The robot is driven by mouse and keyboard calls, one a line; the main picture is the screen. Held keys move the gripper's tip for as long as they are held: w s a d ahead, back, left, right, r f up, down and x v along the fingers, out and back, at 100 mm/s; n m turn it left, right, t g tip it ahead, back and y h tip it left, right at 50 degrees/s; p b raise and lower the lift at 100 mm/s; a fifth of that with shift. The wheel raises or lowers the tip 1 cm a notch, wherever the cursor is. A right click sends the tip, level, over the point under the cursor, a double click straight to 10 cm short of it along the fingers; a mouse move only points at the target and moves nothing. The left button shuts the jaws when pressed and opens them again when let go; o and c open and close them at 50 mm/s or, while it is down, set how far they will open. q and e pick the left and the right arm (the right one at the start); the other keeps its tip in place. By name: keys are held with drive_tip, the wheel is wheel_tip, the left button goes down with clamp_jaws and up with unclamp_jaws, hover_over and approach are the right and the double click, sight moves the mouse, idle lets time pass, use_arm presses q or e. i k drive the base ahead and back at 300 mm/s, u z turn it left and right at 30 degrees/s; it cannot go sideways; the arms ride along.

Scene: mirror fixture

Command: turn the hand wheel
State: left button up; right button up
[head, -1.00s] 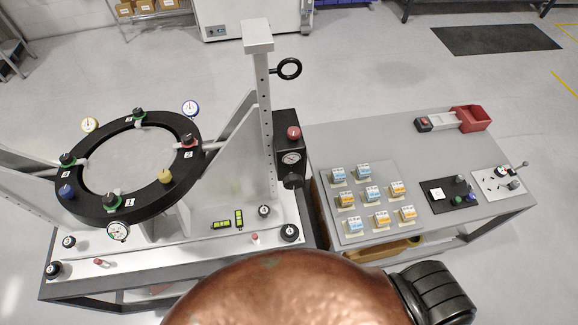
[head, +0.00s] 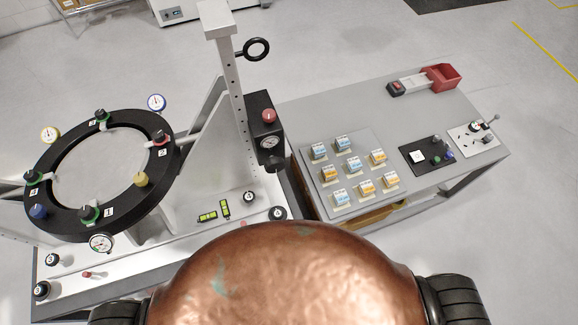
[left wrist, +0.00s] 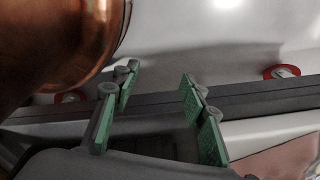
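A black ring-shaped wheel (head: 258,60) sticks out to the right from the top of the upright grey post (head: 237,90) in the head view. It is the likeliest hand wheel, though I cannot be sure. No gripper is near it in that view. My left gripper (left wrist: 158,88) shows only in the left wrist view, with its green-padded fingers apart and nothing between them. The hand wheel cannot be made out in that view. My right gripper is in neither view.
The fixture's big black ring (head: 65,225), with knobs and dial gauges, stands at the left. A black box with a red button (head: 268,116) sits on the post. A grey table (head: 300,115) with breakers and a red bin (head: 441,78) is at the right. Open floor lies behind.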

sight(275, 164)
drive_tip(key=k, duration=1)
drive_tip(key=z, duration=1.25)
drive_tip(key=i, duration=1.35)
drive_tip(key=u, duration=2.9)
